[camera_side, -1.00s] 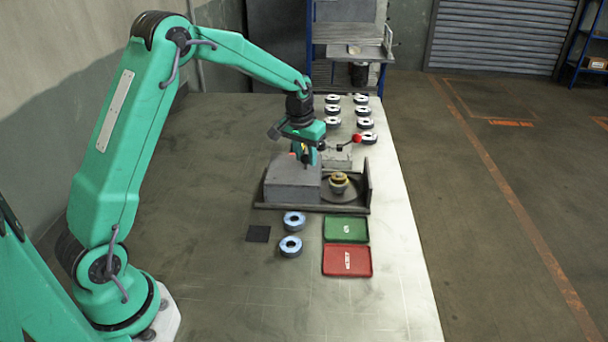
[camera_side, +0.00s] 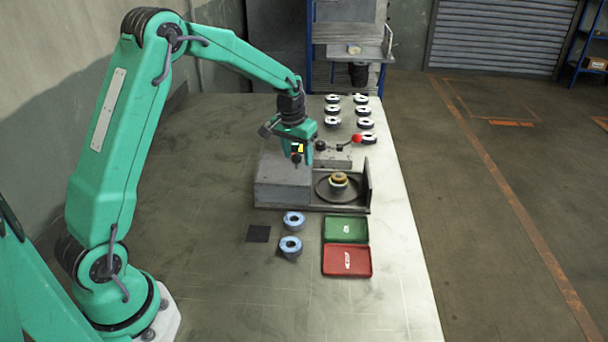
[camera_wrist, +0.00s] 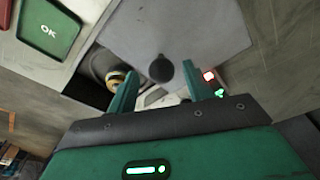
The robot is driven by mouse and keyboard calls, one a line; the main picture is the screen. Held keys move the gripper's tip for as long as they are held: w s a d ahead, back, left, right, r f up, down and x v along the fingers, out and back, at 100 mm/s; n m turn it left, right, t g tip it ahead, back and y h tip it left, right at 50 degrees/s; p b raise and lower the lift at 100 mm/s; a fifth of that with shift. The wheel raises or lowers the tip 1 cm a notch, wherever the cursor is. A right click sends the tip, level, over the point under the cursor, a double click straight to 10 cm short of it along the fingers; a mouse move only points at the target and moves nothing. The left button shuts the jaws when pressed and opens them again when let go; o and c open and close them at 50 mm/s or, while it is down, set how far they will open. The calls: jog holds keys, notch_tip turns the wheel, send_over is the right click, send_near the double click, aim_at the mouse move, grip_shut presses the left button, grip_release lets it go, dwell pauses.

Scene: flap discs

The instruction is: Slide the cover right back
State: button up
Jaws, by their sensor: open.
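The grey box-shaped cover (camera_side: 283,185) sits at the left of its dark base (camera_side: 330,206) in the side view. To its right a round dark plate with a brass-coloured hub (camera_side: 339,180) lies uncovered. My gripper (camera_side: 302,161) is just above the cover's back right part. In the wrist view the cover (camera_wrist: 195,25) fills the upper middle and carries a dark round knob (camera_wrist: 160,70). My gripper (camera_wrist: 160,88) is open there, its two green fingers spread either side of the knob's near end. I cannot tell whether either finger touches it.
An upright dark plate (camera_side: 367,183) closes the base's right end. A red-knobbed lever (camera_side: 356,139) stands behind. Green (camera_side: 345,229) and red (camera_side: 346,260) trays lie in front, beside two blue-and-white discs (camera_side: 292,220). Several discs stand in rows at the back (camera_side: 333,110).

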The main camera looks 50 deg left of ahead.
jog(key=shift+r, duration=3.85)
jog(key=shift+r, duration=0.1)
jog(key=shift+s+d+r, duration=0.15)
jog(key=shift+s, duration=0.05)
jog(key=s+d+r+m+t, duration=0.1)
jog(key=s+d+r, duration=0.3)
jog(key=s, duration=0.3)
jog(key=s+d+r+t, duration=0.1)
jog(key=s+d+r, duration=0.2)
jog(key=s+r, duration=0.25)
jog(key=s+d+f+m, duration=0.1)
jog(key=s+d, duration=0.1)
jog(key=s, duration=0.6)
jog(key=s+d+f+m+t, duration=0.1)
jog(key=s+d+f, duration=0.1)
jog(key=s, duration=0.6)
jog(key=shift+d+t, duration=0.3)
jog(key=shift+d, duration=0.1)
